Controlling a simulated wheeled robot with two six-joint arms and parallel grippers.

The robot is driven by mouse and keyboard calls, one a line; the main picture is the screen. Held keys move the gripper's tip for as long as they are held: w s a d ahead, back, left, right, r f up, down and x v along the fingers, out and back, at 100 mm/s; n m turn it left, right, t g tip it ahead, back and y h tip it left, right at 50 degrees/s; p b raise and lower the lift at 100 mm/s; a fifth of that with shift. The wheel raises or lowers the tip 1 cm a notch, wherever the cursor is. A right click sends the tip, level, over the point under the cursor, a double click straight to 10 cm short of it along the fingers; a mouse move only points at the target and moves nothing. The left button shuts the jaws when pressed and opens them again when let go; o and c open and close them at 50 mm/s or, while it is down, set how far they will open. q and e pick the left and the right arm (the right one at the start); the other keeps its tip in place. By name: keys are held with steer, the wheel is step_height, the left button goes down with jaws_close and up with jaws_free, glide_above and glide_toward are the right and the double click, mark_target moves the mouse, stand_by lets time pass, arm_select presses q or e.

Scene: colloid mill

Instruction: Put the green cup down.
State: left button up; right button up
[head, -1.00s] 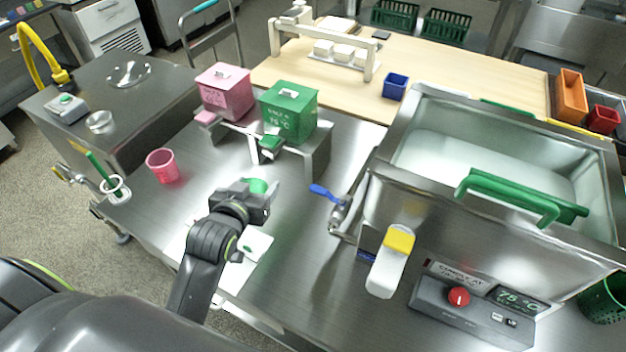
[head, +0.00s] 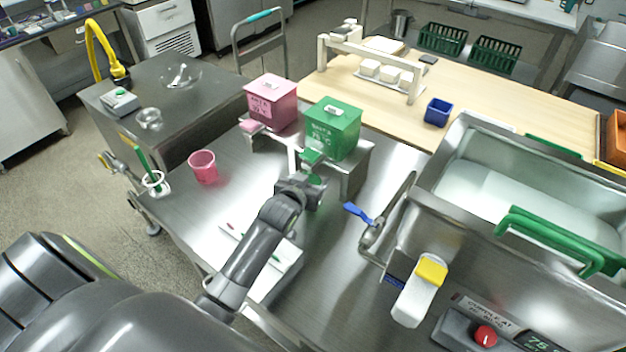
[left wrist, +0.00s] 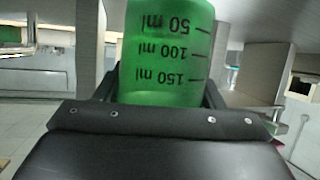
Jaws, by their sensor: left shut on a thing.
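My left gripper (head: 312,186) is shut on the green cup (left wrist: 165,50). In the left wrist view the cup fills the space between the fingers and shows dark 50, 100 and 150 ml marks, upside down in that picture. In the head view only a little of the cup (head: 316,179) shows past the gripper. The gripper is in front of the stand of the green box (head: 332,128), close to its green tap (head: 312,157). I cannot tell whether the cup touches the steel table (head: 335,235). My right gripper is not in view.
A pink cup (head: 203,166) stands on the table to the left. A pink box (head: 270,100) sits beside the green one. A white card (head: 285,273) lies near the front edge. A steel tank (head: 460,190) and blue-handled valve (head: 358,212) are to the right.

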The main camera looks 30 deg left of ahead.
arm_select(q)
steer(key=shift+w+a+f, duration=0.1)
steer(key=shift+w+f, duration=0.75)
steer(key=shift+w, duration=0.2)
steer(key=shift+f, duration=0.2)
steer(key=o, duration=1)
steer(key=shift+o, duration=0.2)
steer(key=shift+r, duration=0.1)
